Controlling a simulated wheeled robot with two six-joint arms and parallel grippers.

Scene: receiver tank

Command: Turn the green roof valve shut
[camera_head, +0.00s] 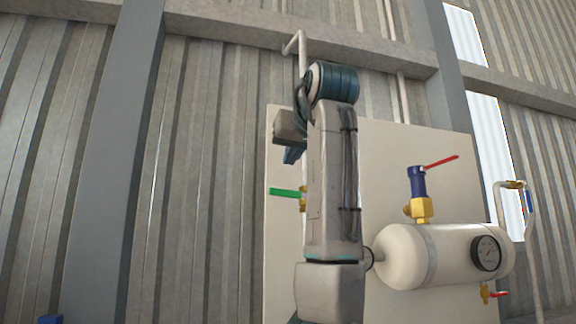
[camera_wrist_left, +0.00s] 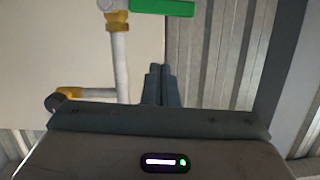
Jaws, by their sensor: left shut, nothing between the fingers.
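The green valve lever (camera_head: 286,193) sticks out to the left, about level, from a brass valve body (camera_head: 303,198) on an upright white pipe. My arm hides most of the pipe. In the left wrist view the green lever (camera_wrist_left: 163,7) is at the top edge, partly cut off, with the brass fitting (camera_wrist_left: 117,20) left of it. My left gripper (camera_head: 292,155) is above the lever in the head view, its fingers pointing down. In the wrist view its shut fingertips (camera_wrist_left: 162,70) are empty and apart from the lever. My right gripper is in neither view.
A cream tank (camera_head: 430,252) with a gauge (camera_head: 487,252) lies at the right. Above it is a blue and brass valve with a red lever (camera_head: 441,162). A small red-handled valve (camera_head: 497,294) hangs below. A cream panel (camera_head: 400,150) stands behind. Left of the green lever is open room.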

